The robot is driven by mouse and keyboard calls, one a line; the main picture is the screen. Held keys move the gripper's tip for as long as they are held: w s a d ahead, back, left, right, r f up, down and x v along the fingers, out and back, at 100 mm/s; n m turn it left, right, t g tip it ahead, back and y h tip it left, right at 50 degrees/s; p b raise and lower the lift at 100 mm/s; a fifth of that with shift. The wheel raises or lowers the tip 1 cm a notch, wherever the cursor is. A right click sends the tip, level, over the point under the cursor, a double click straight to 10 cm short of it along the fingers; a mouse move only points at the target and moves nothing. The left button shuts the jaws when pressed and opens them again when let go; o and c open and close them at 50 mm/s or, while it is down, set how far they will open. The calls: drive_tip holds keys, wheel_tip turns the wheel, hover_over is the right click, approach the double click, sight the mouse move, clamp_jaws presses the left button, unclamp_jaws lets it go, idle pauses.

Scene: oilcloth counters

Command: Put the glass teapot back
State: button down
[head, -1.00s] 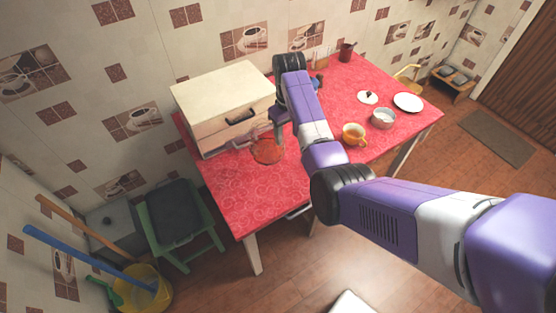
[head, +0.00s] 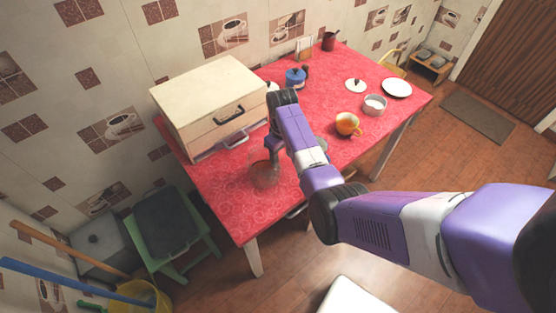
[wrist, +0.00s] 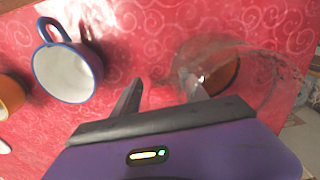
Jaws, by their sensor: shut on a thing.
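The clear glass teapot (head: 264,173) is at the front left of the red table (head: 222,204), in front of the wooden box. In the wrist view the teapot (wrist: 245,72) is to the right, at the right fingertip. My gripper (wrist: 163,90) is shut on the teapot at its left side. The fingers stand apart; the part between them is see-through and hard to make out. In the head view my gripper (head: 273,148) is partly hidden by my own arm. I cannot tell whether the teapot touches the table.
A cream box (head: 210,108) with a handled front stands behind the teapot. A blue-rimmed mug (wrist: 68,72) is left of my gripper in the wrist view. An orange cup (head: 347,123), a bowl (head: 374,105) and a plate (head: 397,87) stand to the right. The table's front left is clear.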

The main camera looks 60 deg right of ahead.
drive_tip(key=shift+f, duration=0.3)
drive_tip(key=c, duration=0.6)
unclamp_jaws()
wheel_tip(320, 180, up, 12)
drive_tip(key=shift+a+r, duration=0.1)
idle(0.5)
